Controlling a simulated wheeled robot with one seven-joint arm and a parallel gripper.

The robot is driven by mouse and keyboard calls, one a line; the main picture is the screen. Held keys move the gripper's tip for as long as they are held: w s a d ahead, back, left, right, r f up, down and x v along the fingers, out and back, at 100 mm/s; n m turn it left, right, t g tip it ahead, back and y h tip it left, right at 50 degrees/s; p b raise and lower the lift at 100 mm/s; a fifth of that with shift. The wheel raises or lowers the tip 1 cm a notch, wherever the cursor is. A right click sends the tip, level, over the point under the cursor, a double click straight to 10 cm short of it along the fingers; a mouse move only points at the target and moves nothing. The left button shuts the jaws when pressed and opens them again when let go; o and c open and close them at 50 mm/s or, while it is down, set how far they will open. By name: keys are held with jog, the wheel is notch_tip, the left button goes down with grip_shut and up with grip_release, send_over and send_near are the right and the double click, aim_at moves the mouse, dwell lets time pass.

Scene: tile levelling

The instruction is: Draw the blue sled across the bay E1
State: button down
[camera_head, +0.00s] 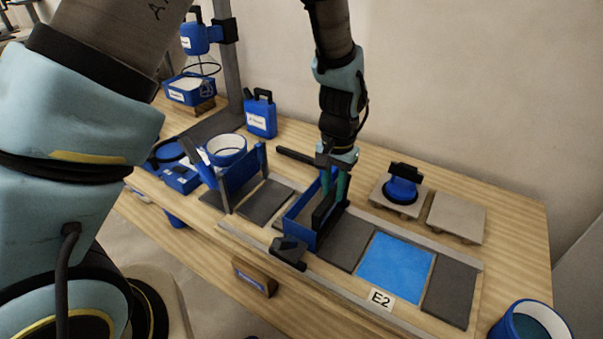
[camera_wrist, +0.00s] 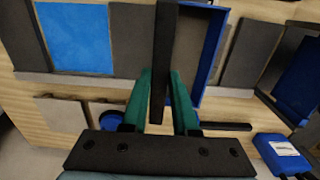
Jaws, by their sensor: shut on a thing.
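The blue sled (camera_head: 299,221), an open box-like frame with a black upright bar, stands on the tile strip left of centre. In the wrist view its blue frame (camera_wrist: 214,45) is right of the black bar (camera_wrist: 162,55). My gripper (camera_head: 335,188) comes down from above, its green fingers shut on that bar; they also show in the wrist view (camera_wrist: 160,92). No E1 label is visible; the floor under the sled is mostly hidden. The bay marked E2 (camera_head: 395,268) is bright blue, right of the sled, with a grey tile (camera_head: 342,240) between.
A grey tile (camera_head: 450,292) lies right of E2. Another upright blue piece (camera_head: 243,175) stands left of the sled. Behind are a blue canister (camera_head: 260,115) and a raised tile with a blue suction tool (camera_head: 402,188). A blue-rimmed bucket (camera_head: 530,322) is at lower right.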

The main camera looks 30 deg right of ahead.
jog(key=s+d, duration=0.4)
jog(key=s, duration=0.4)
jog(key=shift+s+d, duration=0.15)
jog(key=shift+d, duration=0.2)
jog(key=c, duration=0.7)
grip_release()
jog(key=shift+r, duration=0.1)
notch_tip(320, 180, up, 11)
jog(key=shift+f+b, duration=0.2)
jog(key=shift+b, duration=0.4)
